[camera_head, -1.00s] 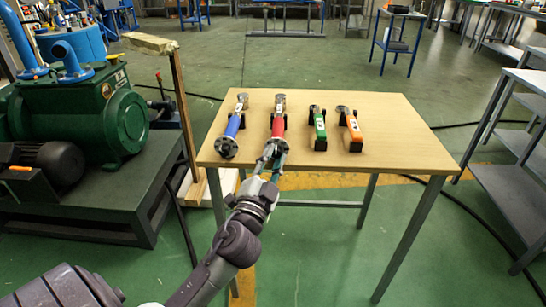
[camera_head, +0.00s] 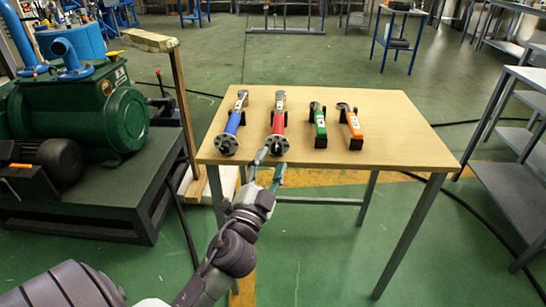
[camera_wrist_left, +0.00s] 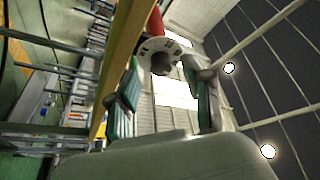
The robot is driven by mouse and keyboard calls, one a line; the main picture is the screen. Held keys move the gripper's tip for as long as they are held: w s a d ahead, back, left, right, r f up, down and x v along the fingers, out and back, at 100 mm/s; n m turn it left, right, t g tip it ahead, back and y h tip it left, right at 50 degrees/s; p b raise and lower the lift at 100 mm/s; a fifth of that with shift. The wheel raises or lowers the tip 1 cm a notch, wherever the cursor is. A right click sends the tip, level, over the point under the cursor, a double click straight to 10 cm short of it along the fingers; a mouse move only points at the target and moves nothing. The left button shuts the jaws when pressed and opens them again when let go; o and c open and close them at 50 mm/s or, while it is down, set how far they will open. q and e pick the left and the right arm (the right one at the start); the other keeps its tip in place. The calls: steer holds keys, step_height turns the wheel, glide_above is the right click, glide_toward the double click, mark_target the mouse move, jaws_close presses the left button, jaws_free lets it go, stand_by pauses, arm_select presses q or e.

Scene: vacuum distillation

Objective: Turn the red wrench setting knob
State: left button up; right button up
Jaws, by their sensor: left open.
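The red wrench (camera_head: 278,122) lies on the wooden table, with its round grey setting knob (camera_head: 277,145) at the near end by the table's front edge. My left gripper (camera_head: 267,168) is open just in front of the knob, its fingers apart and pointing at it. In the left wrist view, the knob (camera_wrist_left: 160,52) and a bit of the red handle (camera_wrist_left: 155,20) show beyond and between the two green-padded fingers of the left gripper (camera_wrist_left: 163,90). The fingers do not appear to touch the knob. My right gripper is out of view.
A blue wrench (camera_head: 232,123) lies left of the red one; a green wrench (camera_head: 320,128) and an orange one (camera_head: 352,125) lie right. The wooden table (camera_head: 400,140) has free room at right. A green pump (camera_head: 75,115) stands at left, beside a wooden post (camera_head: 184,115).

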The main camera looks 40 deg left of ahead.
arm_select(q)
steer(key=v, duration=0.5)
stand_by(0.4)
